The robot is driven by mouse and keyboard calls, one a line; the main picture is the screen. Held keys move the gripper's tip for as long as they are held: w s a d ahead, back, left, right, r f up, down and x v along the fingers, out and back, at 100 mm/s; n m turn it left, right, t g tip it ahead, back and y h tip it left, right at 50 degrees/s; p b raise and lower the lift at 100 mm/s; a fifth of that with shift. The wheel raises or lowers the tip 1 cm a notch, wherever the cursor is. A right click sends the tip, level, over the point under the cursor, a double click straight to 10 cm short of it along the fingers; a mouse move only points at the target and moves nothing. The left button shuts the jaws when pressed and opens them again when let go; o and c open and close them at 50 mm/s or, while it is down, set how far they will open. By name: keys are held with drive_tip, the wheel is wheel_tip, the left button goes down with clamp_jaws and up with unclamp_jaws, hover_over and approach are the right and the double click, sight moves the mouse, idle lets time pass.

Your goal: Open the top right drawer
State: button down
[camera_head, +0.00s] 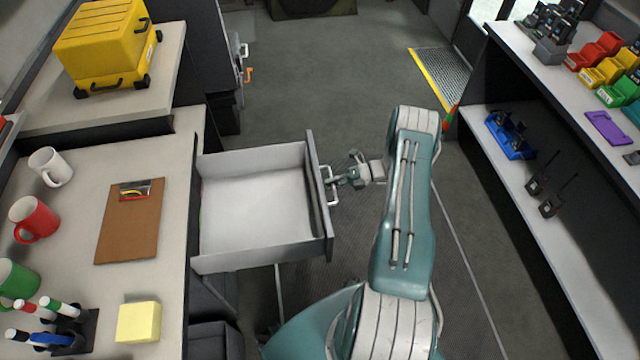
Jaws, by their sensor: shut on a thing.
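The drawer (262,205) is pulled well out from under the left desk, and its pale interior looks empty. Its dark front panel (319,190) faces right and carries a light metal handle (331,186). My gripper (338,181) is at this handle and shut on it, with my arm reaching in from the right. The fingertips are small in view and partly hidden by the handle.
The left desk (168,230) holds mugs, a clipboard (128,235), markers and yellow sticky notes (138,322). A yellow case (105,45) stands behind. Shelves (560,235) with radios and bins line the right side. The aisle floor (320,90) beyond is clear.

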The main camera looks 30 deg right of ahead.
drive_tip(key=shift+s+d+f, duration=0.15)
drive_tip(key=shift+s+f, duration=0.05)
drive_tip(key=shift+f, duration=0.05)
drive_tip(key=c, duration=0.7)
unclamp_jaws()
drive_tip(key=shift+w+d, duration=0.1)
drive_tip(key=shift+r, duration=0.1)
drive_tip(key=v, duration=1.2)
drive_tip(key=shift+w, duration=0.1)
